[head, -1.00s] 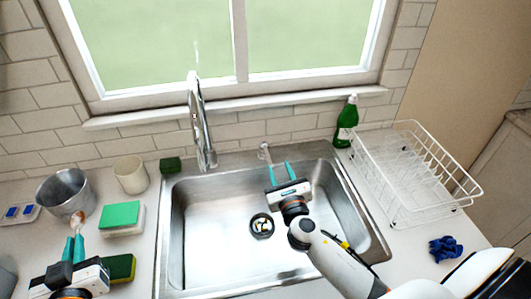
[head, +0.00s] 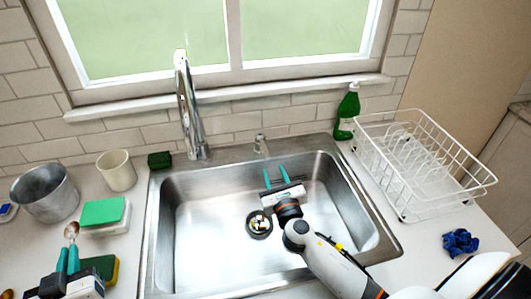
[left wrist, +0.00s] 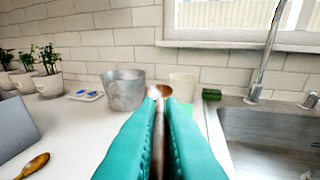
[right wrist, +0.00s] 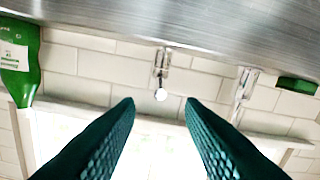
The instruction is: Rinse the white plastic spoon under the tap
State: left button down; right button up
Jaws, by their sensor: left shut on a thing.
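My left gripper (head: 68,258) is shut on a spoon (head: 72,230), held upright above the counter left of the sink. The spoon's bowl looks brown, with a whitish patch beside it in the left wrist view (left wrist: 164,91); the fingers hide much of the handle. I see no clearly white plastic spoon. The chrome tap (head: 188,110) stands behind the sink (head: 200,235), right of my left gripper and apart from it. No running water shows. My right gripper (head: 276,178) is open and empty over the sink.
A metal pot (head: 45,192), cream cup (head: 117,171), green-topped block (head: 103,212) and sponge (head: 103,268) stand left of the sink. Another brown spoon (left wrist: 32,166) lies on the counter. A green bottle (head: 347,112), dish rack (head: 425,190) and blue cloth (head: 460,241) are on the right.

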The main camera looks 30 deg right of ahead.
send_near(261, 139)
jog(key=x, duration=0.4)
jog(key=shift+w, duration=0.25)
jog(key=shift+c, duration=0.5)
grip_shut()
